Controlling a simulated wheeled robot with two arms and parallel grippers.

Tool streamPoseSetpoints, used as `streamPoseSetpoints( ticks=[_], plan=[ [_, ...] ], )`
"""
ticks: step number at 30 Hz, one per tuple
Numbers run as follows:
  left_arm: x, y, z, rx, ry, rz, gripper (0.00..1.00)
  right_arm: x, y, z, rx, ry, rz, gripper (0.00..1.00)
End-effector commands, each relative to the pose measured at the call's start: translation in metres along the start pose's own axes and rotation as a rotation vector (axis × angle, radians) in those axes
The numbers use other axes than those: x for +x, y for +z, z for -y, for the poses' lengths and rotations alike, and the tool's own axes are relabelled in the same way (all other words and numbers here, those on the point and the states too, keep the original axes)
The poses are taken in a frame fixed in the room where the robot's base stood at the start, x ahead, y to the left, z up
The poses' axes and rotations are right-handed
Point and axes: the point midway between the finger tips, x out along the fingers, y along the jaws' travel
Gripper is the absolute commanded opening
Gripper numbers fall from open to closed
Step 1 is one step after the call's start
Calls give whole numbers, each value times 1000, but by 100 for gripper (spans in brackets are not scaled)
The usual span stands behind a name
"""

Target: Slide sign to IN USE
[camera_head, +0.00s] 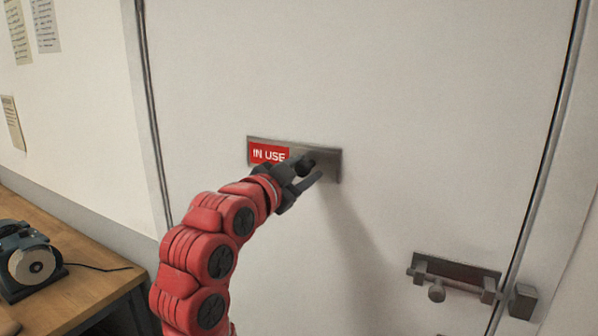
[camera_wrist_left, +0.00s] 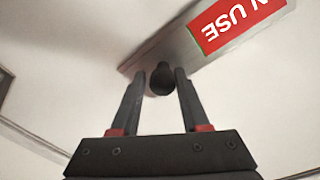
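The sign is a grey metal plate (camera_head: 331,165) on the white door, with a red panel reading IN USE (camera_head: 266,153) showing at its left part. In the left wrist view the red panel (camera_wrist_left: 235,22) shows at the top right, upside down, on the plate (camera_wrist_left: 148,58). A dark round knob (camera_wrist_left: 162,79) stands out from the plate. My left gripper (camera_head: 312,172) is at the plate's right part. In the wrist view its two fingers (camera_wrist_left: 158,80) are apart, one on each side of the knob; a gap shows, at least on the left. My right gripper is not in view.
A sliding bolt latch (camera_head: 455,272) is on the door at the lower right. A wooden table (camera_head: 100,285) with a dark machine (camera_head: 32,262) stands at the lower left. Papers hang on the left wall. The door around the sign is bare.

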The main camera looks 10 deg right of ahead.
Motion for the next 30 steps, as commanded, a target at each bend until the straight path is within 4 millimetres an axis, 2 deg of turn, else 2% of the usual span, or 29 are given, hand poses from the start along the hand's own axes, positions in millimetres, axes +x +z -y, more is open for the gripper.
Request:
streamPoseSetpoints(
  ticks=[1, 3, 12, 16, 20, 30],
  plan=[
    [0, 0, 0, 0, 1, -1, 54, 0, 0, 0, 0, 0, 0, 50],
    [0, 0, 0, 0, 0, -1, 66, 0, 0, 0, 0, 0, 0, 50],
    [-1, 0, 1, 1, -3, 0, 66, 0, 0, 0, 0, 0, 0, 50],
    [-10, 2, 1, 2, -4, 0, 66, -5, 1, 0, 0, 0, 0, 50],
    [-34, 3, 0, 2, -8, -2, 66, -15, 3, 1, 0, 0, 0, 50],
    [-114, 2, 0, 3, -8, -4, 66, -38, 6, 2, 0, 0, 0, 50]
  ],
)
